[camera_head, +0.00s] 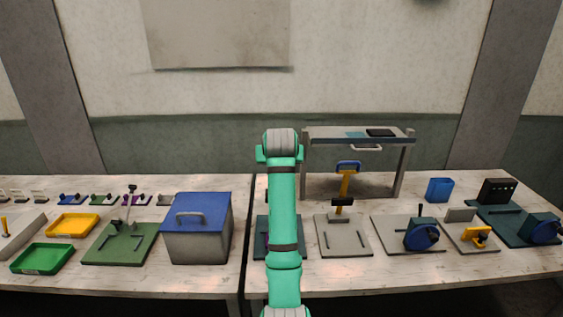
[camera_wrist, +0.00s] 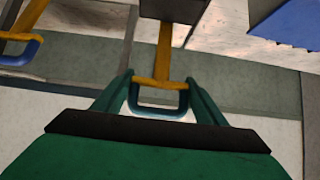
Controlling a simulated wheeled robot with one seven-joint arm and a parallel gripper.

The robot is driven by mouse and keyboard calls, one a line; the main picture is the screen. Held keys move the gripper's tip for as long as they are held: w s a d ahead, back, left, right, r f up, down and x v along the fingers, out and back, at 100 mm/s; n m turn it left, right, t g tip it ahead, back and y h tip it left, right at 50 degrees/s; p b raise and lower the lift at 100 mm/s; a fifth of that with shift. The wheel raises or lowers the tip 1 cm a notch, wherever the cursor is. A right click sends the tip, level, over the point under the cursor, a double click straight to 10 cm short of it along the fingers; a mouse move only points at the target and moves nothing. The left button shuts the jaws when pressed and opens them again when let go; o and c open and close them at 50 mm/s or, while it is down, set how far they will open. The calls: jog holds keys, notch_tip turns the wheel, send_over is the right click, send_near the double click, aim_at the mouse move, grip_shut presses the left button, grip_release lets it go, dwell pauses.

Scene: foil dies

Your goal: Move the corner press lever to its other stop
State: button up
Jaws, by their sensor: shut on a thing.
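In the wrist view, a yellow lever (camera_wrist: 164,50) runs from a dark block (camera_wrist: 172,8) to a blue loop handle (camera_wrist: 158,111). My gripper (camera_wrist: 159,80) is shut on this lever at its handle end, with one green finger on each side. In the head view my own arm hides the gripper, the held lever and most of its press. Only part of a dark base plate (camera_head: 262,243) shows beside the arm. A similar yellow lever (camera_head: 345,184) with a blue handle stands raised on the grey plate (camera_head: 331,243) to the right; it also shows in the wrist view (camera_wrist: 24,30).
A grey box with a blue lid (camera_head: 197,207) stands close left of my arm. A shelf frame (camera_head: 400,168) rises behind the right-hand press. Blue-wheeled devices (camera_head: 421,234) stand farther right. Green (camera_head: 42,258) and yellow (camera_head: 72,224) trays lie at the left.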

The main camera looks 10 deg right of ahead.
jog(key=o, duration=1.2)
jog(key=shift+d+f, duration=0.25)
jog(key=shift+d, duration=0.2)
jog(key=shift+w+f, duration=0.1)
jog(key=shift+w, duration=0.05)
jog(key=shift+a, duration=0.25)
jog(key=shift+r, duration=0.2)
jog(key=v, duration=1.1)
jog(key=shift+f, duration=0.1)
jog(key=shift+w, duration=0.1)
